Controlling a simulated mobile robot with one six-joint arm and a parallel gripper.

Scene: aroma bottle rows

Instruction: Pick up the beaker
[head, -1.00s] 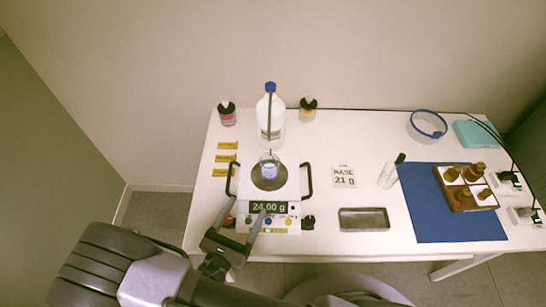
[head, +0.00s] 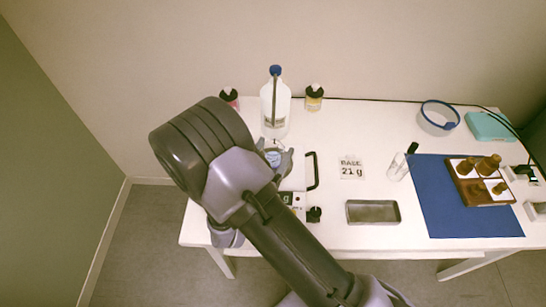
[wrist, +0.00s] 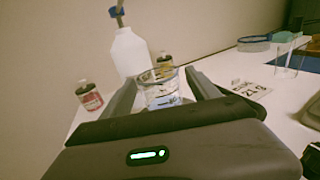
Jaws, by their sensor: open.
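The beaker (wrist: 161,94) is clear glass with blue marking and shows between the two fingers of my gripper (wrist: 160,80) in the wrist view. In the head view the beaker (head: 273,157) is partly hidden by my arm, and my gripper's fingers lie around it. My gripper is open, with one finger on each side of the beaker. I cannot tell if either finger touches it. The white balance (head: 291,184) under the beaker is mostly hidden behind my arm, with its right handle in sight.
A white blue-capped bottle (head: 275,108) stands just behind the beaker. Small bottles with red (wrist: 90,97) and yellow (head: 314,98) contents flank it. Right are a "BASE 21 g" card (head: 352,168), a metal tray (head: 373,212), a clear vessel (head: 398,168) and a blue mat (head: 450,222).

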